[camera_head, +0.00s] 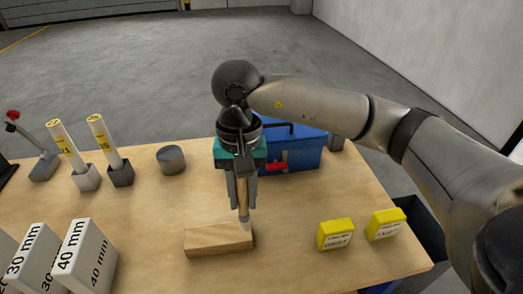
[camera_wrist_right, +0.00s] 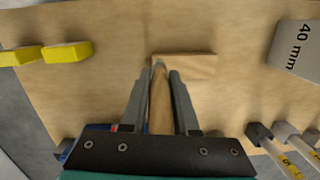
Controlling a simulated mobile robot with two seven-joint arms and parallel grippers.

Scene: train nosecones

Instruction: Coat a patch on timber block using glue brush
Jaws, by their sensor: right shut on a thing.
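The timber block (camera_head: 212,241) lies flat on the table at the front middle in the head view; it also shows in the right wrist view (camera_wrist_right: 192,66). My right gripper (camera_head: 243,204) is above the block's right end, pointing down. It is shut on the glue brush (camera_head: 245,222), whose wooden handle (camera_wrist_right: 160,100) runs between the fingers in the right wrist view. The brush's pale tip is at the right end of the block. Whether it touches the top face I cannot tell. My left gripper is out of view.
Two yellow boxes (camera_head: 336,233) (camera_head: 385,224) stand at the right. A blue toolbox (camera_head: 295,150) is behind my gripper. White 40 mm and 30 mm blocks (camera_head: 85,258) stand front left. Yellow-labelled tubes (camera_head: 67,147) in holders and a grey round tin (camera_head: 171,160) stand at the back left.

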